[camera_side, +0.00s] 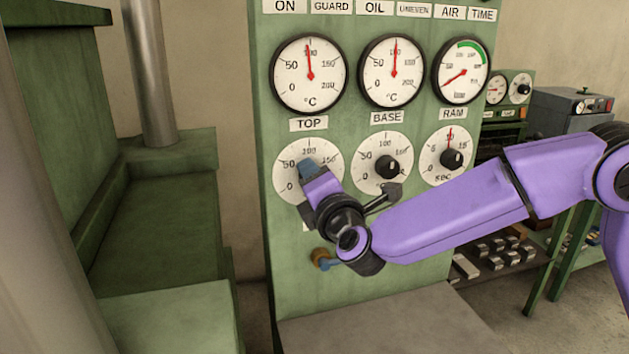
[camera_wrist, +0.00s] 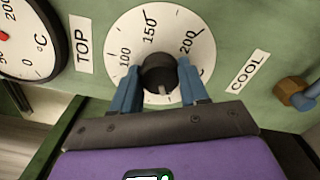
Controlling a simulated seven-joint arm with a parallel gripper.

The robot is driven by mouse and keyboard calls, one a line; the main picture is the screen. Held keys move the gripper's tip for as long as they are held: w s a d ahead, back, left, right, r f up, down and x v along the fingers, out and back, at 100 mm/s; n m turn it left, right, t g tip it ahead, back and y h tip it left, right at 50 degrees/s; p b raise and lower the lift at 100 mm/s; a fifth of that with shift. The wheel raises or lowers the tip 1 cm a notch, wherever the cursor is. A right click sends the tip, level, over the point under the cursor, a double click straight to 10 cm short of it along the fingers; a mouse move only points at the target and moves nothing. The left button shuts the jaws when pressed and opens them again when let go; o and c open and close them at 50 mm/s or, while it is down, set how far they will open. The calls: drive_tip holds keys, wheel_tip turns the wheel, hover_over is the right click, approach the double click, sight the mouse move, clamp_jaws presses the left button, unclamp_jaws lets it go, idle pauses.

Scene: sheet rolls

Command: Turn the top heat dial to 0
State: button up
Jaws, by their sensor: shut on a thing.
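The TOP heat dial (camera_side: 325,150) is the left white scale on the green panel, below the TOP label. My gripper (camera_side: 306,167) reaches it from the front and hides its knob in the side view. In the wrist view the black knob (camera_wrist: 158,72) sits between the two blue fingers of my gripper (camera_wrist: 157,80), which are shut on its sides. A pale mark on the knob points down in the wrist picture, away from 150. The numbers on that side are hidden behind my gripper; 100, 150 and 200 show.
The BASE dial (camera_side: 383,145) and RAM dial (camera_side: 447,135) stand to the right. The TOP temperature gauge (camera_side: 308,85) above has its red needle near 100. A brass-coloured knob (camera_wrist: 291,88) sits near the COOL label (camera_wrist: 247,73). A green press frame (camera_side: 150,215) stands left.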

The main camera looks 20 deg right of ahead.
idle(0.5)
drive_tip(key=o, duration=1.1)
drive_tip(key=shift+c, duration=0.2)
drive_tip(key=s, duration=1.7)
drive_tip(key=shift+s, duration=0.3)
drive_tip(key=shift+d, duration=0.1)
drive_tip(key=s+d+f+m+g+h, duration=0.25)
drive_tip(key=d+f+g, duration=0.25)
drive_tip(key=d, duration=0.6)
drive_tip(key=s+d+f+m+g+h, duration=0.1)
drive_tip(key=d+f+m+g+h, duration=0.2)
drive_tip(key=d, duration=0.8)
drive_tip(key=s+d+f+m+g+y, duration=0.2)
drive_tip(key=s+d+f+g+y, duration=0.1)
drive_tip(key=s, duration=0.6)
drive_tip(key=s+d+f+m+g+y, duration=0.3)
drive_tip(key=s+d+g, duration=0.3)
drive_tip(key=s, duration=0.3)
drive_tip(key=shift+d+f+g, duration=0.15)
drive_tip(key=shift+d+g, duration=0.1)
drive_tip(key=shift+g, duration=0.15)
